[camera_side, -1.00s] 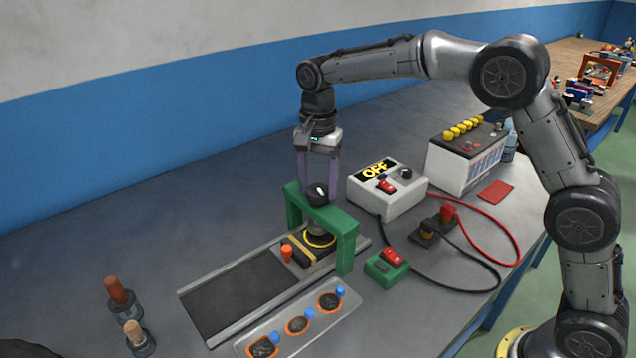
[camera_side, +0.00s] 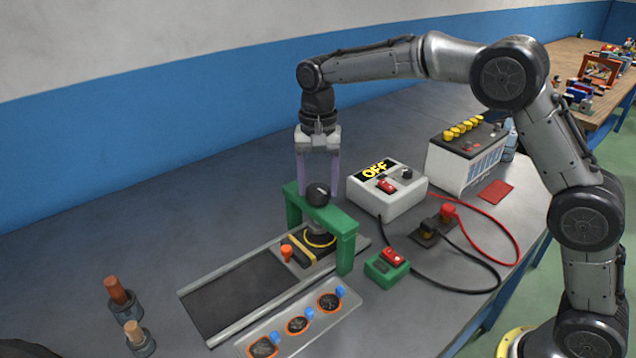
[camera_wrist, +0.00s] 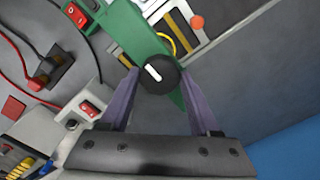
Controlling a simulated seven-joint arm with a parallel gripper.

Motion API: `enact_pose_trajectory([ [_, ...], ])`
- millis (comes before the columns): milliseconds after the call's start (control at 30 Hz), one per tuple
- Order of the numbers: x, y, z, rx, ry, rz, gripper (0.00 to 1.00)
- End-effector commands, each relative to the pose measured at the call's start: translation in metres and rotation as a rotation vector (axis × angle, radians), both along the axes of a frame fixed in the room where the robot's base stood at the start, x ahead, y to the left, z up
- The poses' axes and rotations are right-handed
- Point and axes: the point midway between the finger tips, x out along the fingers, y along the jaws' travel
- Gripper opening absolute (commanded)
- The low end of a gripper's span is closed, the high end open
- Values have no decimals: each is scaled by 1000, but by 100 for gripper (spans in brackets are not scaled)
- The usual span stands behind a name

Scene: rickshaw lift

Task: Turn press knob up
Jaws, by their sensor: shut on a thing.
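The press is a green frame (camera_side: 345,227) standing over the end of a grey track. Its black round knob (camera_side: 318,193) sits on top of the crossbar. In the wrist view the knob (camera_wrist: 155,84) shows a white mark. My gripper (camera_side: 318,190) points straight down from above, with its purple fingers on either side of the knob. In the wrist view my gripper (camera_wrist: 159,80) has the knob between its fingertips, shut on it. Below the crossbar a dark round press part (camera_side: 318,232) sits above a yellow ring (camera_side: 320,241).
A white box (camera_side: 400,200) reading OFF, with a red switch, stands close right of the press. A green switch box (camera_side: 386,266) and cables lie to the right. A tray with dark discs (camera_side: 345,310) lies in front. A battery (camera_side: 465,165) stands behind right.

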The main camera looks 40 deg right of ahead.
Motion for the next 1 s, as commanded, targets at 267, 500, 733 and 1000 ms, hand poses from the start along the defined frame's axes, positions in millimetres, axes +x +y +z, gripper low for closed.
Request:
enact_pose_trajectory([
  [267,0,0,1,-1,-3,2,92],
  [500,0,0,0,-1,-1,1,93],
  [733,1,0,14,0,-6,0,93],
  [1000,2,0,69,0,-7,1,93],
])
